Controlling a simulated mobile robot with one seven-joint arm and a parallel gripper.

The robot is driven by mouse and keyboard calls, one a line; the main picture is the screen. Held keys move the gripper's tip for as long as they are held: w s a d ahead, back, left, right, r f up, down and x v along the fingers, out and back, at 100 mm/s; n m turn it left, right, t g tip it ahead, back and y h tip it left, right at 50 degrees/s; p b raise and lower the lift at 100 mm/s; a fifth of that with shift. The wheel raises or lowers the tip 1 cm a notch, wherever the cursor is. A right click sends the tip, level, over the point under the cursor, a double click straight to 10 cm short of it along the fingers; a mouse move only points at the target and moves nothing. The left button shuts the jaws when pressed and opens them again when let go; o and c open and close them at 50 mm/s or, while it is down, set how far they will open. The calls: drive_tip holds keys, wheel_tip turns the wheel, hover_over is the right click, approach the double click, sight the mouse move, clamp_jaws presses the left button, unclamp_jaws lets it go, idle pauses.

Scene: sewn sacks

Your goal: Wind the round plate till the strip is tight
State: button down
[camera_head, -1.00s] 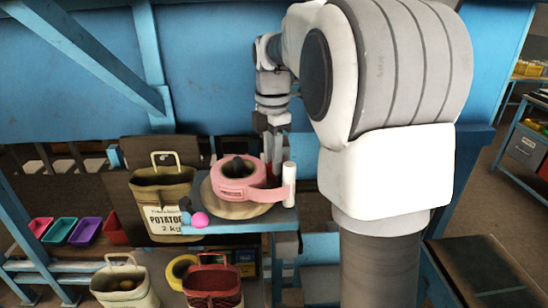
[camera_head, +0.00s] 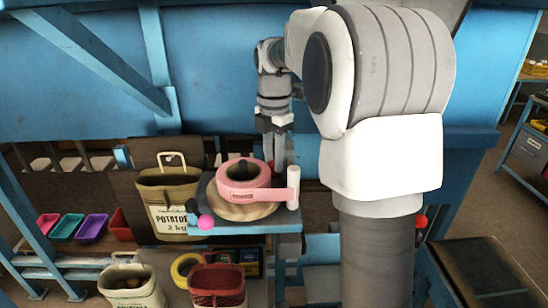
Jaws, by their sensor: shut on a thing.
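The round plate (camera_head: 240,211) is a beige disc on a small blue table. A wide pink strip (camera_head: 262,194) loops around its middle and runs right to an upright white post (camera_head: 294,186). A dark knob stands inside the loop. The strip's front run looks fairly straight; I cannot tell how taut it is. My gripper (camera_head: 278,152) points down at the plate's back right edge, behind the strip. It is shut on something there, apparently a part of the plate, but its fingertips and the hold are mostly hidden.
The blue table (camera_head: 250,228) has a pink ball (camera_head: 206,222) at its left front corner. A potato sack (camera_head: 168,203) stands to the left. Two more sacks, a yellow ring (camera_head: 184,268) and coloured bins sit lower. My arm fills the right middle.

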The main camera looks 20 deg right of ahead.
drive_tip(key=c, duration=0.7)
unclamp_jaws()
drive_tip(key=shift+w+a, duration=0.1)
drive_tip(key=shift+o, duration=0.2)
wheel_tip(320, 180, up, 12)
drive_tip(key=shift+s, duration=0.2)
